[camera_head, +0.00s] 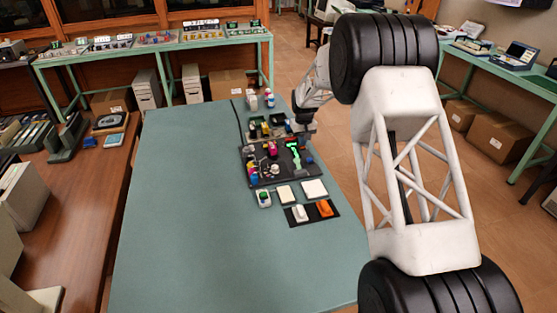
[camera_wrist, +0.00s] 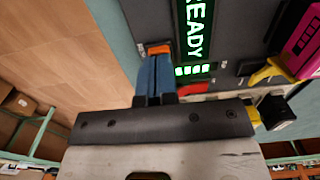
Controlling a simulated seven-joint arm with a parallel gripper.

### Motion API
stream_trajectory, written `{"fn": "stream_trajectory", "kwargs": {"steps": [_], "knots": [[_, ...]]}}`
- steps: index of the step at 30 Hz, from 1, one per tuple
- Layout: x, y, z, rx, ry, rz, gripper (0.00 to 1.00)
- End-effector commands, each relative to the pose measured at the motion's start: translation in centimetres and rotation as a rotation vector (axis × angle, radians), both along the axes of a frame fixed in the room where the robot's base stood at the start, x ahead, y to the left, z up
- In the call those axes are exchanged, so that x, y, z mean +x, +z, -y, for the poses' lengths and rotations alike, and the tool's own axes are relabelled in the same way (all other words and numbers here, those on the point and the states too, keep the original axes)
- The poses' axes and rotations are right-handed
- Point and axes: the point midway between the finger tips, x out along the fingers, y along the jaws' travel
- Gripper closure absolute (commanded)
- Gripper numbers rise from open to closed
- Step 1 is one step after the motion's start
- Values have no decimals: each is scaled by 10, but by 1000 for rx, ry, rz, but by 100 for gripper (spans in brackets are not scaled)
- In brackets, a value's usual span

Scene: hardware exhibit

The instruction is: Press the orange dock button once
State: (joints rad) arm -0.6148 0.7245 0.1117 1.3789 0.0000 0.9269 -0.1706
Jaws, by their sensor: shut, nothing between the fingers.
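An orange button-like part (camera_wrist: 158,48) shows in the wrist view just beyond the tips of my gripper (camera_wrist: 155,58). The shut blue-grey fingers cover part of it, and I cannot tell whether they touch it. Beside it on the dark board a green-lit display (camera_wrist: 196,30) reads READY, with a row of green lights below. In the head view my gripper (camera_head: 301,136) is at the right side of the dark board (camera_head: 262,181), by the green display (camera_head: 291,145). My gripper holds nothing. The orange part by the fingertips is not clear in the head view.
A black pad (camera_head: 302,221) nearer the front carries a white piece (camera_head: 299,213) and another orange piece (camera_head: 325,208). Pink and yellow parts (camera_wrist: 300,45) stand on the board right of the display in the wrist view. The left of the green table (camera_head: 190,200) is clear.

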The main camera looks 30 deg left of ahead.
Motion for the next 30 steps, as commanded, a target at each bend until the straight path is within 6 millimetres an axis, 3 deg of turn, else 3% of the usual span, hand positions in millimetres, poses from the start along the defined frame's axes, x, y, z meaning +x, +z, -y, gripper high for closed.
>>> {"fn": "stream_trajectory", "kwargs": {"steps": [30], "knots": [[0, -8, 0, 0, 0, 0, 100]]}}
